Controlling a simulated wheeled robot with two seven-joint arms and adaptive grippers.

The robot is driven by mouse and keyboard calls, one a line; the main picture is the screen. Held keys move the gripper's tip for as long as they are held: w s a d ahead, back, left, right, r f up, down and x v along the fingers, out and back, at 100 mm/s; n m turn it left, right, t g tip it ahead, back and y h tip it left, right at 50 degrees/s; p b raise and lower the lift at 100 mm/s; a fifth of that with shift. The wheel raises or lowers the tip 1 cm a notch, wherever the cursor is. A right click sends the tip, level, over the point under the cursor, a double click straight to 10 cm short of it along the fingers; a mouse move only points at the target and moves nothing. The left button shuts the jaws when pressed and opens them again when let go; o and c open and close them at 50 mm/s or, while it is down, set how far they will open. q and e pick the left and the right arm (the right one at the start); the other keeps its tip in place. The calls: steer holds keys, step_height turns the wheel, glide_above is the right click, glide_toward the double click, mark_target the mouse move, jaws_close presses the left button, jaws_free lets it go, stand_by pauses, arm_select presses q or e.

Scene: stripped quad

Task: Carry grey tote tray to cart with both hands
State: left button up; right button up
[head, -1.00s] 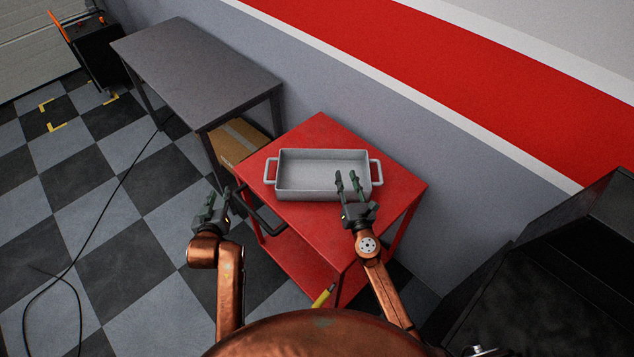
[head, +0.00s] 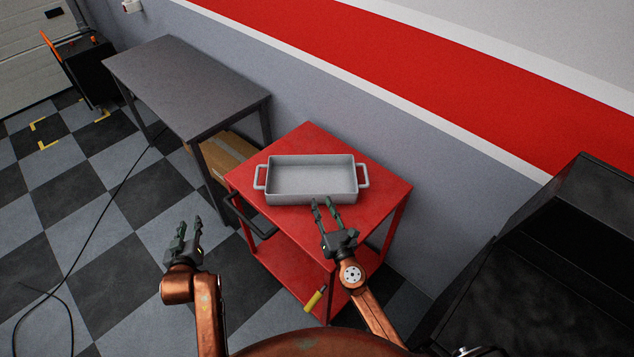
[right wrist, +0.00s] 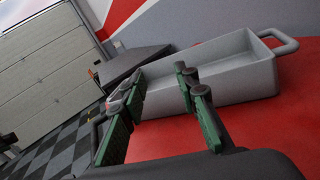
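The grey tote tray (head: 311,197) sits upright and empty on the top of the red cart (head: 386,196), with a loop handle at each end. In the right wrist view the tray (right wrist: 235,83) stands just beyond my fingers. My right gripper (head: 327,207) is open and empty in front of the tray's near wall, apart from its handles. Its two spread fingers also show in the right wrist view (right wrist: 160,115). My left gripper (head: 188,233) is open and empty over the floor, left of the cart and away from the tray.
A dark grey table (head: 190,82) stands behind and left of the cart, with a cardboard box (head: 226,155) beneath it. A black cabinet (head: 550,265) is at the right. A cable (head: 100,222) lies on the checkered floor. A yellow-handled item (head: 314,300) is on the cart's lower shelf.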

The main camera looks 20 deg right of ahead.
steer(key=s, duration=0.6)
steer(key=shift+s+d, duration=0.3)
steer(key=shift+d, duration=0.05)
